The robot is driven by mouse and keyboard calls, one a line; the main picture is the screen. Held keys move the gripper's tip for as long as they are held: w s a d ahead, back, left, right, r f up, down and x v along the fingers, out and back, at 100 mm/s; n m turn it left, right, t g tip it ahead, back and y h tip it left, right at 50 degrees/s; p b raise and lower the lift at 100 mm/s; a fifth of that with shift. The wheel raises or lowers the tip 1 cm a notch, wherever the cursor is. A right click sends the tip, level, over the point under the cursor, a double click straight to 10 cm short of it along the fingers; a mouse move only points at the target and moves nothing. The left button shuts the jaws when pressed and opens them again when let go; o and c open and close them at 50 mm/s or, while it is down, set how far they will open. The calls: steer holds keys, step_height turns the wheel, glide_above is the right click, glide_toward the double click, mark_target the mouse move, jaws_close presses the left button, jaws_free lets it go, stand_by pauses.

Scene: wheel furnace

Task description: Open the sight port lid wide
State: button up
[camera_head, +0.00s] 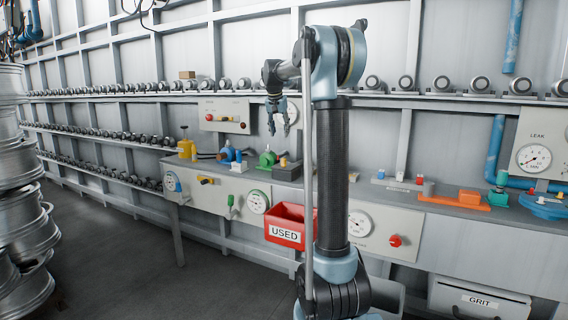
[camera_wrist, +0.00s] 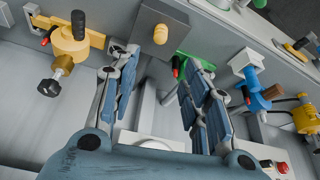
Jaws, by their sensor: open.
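My gripper (camera_head: 279,128) is open and empty, pointing down in front of the wall above the bench; its two fingers also show in the wrist view (camera_wrist: 160,62). Beyond the fingers in the wrist view is a dark grey box (camera_wrist: 146,35) with a yellow knob. A green fitting (camera_wrist: 187,68) is partly hidden behind the right finger. In the head view the dark box (camera_head: 285,174) and green fitting (camera_head: 266,158) stand on the bench below my gripper. No part is clearly marked as the sight port lid, so I cannot tell which it is.
A blue fitting (camera_wrist: 257,96) is right of the fingers, a yellow valve (camera_wrist: 68,45) left. A control panel (camera_head: 224,115) is on the wall. A red USED bin (camera_head: 285,237) hangs at the bench front. Wheels (camera_head: 25,200) stand stacked at left; floor there is clear.

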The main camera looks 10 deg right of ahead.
mark_target(284, 159)
steer(key=x, duration=1.7)
steer(key=shift+d, duration=0.1)
steer(key=shift+r, duration=0.1)
jaws_close()
